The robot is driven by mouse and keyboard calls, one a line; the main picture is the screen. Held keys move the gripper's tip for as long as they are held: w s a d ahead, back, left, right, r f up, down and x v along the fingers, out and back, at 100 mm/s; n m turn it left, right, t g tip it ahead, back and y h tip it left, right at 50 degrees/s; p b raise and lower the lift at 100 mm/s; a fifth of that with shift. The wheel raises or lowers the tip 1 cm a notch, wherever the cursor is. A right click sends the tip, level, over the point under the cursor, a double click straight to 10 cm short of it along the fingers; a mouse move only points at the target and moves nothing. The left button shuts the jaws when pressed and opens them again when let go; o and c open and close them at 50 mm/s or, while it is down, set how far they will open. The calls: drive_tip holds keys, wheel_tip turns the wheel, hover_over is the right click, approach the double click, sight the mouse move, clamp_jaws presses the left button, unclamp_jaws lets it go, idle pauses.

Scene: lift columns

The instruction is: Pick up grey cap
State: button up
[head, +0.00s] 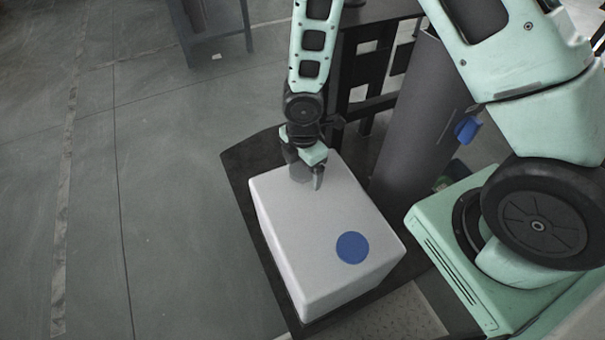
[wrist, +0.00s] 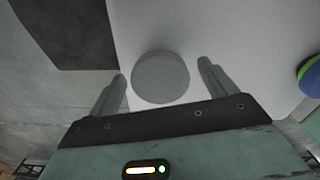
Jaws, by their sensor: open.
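The grey cap is a round grey disc on top of a white box (head: 290,235). It shows whole in the wrist view, where the grey cap (wrist: 161,77) sits between and just ahead of my fingertips. In the head view the grey cap (head: 300,174) is partly hidden behind my gripper (head: 305,178). My gripper is open, with one finger to each side of the cap in the wrist view (wrist: 163,80). No contact between the fingers and the cap shows.
A blue disc (head: 352,247) lies on the same box nearer the front; it also shows at the wrist view's right edge (wrist: 311,77). The box stands on a dark base (head: 240,168). A dark grey column (head: 420,115) rises right of the box. Open floor lies left.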

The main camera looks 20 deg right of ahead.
drive_tip(key=shift+f, duration=0.15)
drive_tip(key=c, duration=1)
drive_tip(key=shift+c, duration=0.2)
